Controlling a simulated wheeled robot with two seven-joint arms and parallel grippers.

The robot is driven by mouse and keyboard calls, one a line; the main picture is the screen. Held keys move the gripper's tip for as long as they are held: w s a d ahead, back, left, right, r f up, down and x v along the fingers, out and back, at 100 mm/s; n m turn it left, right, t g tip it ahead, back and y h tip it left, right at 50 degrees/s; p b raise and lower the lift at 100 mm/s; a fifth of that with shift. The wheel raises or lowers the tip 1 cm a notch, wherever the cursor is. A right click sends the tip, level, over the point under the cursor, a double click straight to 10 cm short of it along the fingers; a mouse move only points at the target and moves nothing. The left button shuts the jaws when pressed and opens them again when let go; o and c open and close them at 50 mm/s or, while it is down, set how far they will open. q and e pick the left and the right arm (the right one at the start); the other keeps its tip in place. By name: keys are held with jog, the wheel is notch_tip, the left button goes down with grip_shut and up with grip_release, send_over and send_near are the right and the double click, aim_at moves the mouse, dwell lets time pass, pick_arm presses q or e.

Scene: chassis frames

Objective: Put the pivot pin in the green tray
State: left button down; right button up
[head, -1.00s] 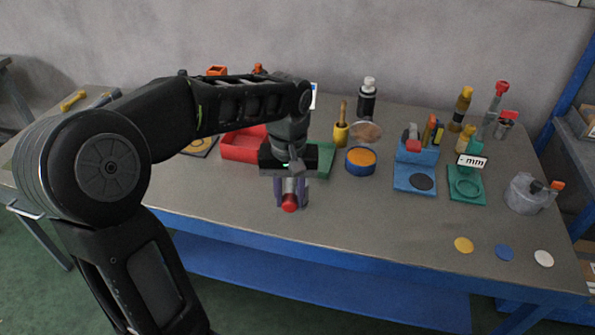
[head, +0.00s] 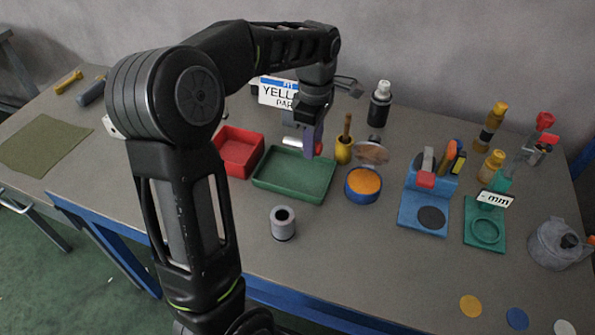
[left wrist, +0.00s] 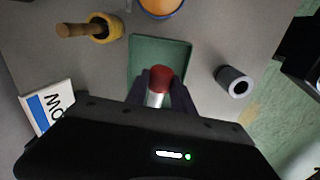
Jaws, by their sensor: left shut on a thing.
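My left gripper (head: 312,142) hangs above the back part of the green tray (head: 262,182) in the head view. It is shut on the pivot pin (head: 291,141), a silver pin that sticks out to the left of the purple fingers. In the left wrist view the pin (left wrist: 154,98) shows a red end between the dark fingertips (left wrist: 160,88), with the green tray (left wrist: 145,50) beyond it. The tray's visible floor is empty. The pin looks clear of the tray, but its exact height I cannot tell. My right gripper is not in view.
A red tray (head: 238,152) stands left of the green one. A grey hollow cylinder (head: 283,225) stands in front of it. A yellow pot with a wooden handle (head: 345,152) and a blue bowl with orange contents (head: 363,185) are close on the right. A sign (head: 276,92) stands behind.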

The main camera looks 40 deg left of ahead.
pick_arm(q)
send_over(311, 181)
jog(key=shift+f+p, duration=0.35)
jog(key=shift+f, duration=2.8)
jog(key=shift+f+p, duration=0.3)
jog(key=shift+f, duration=1.55)
jog(key=shift+f, duration=0.2)
jog(key=c, duration=1.1)
grip_release()
notch_tip(311, 181, up, 12)
jog(key=shift+r+b, duration=0.2)
jog(key=shift+b, duration=0.3)
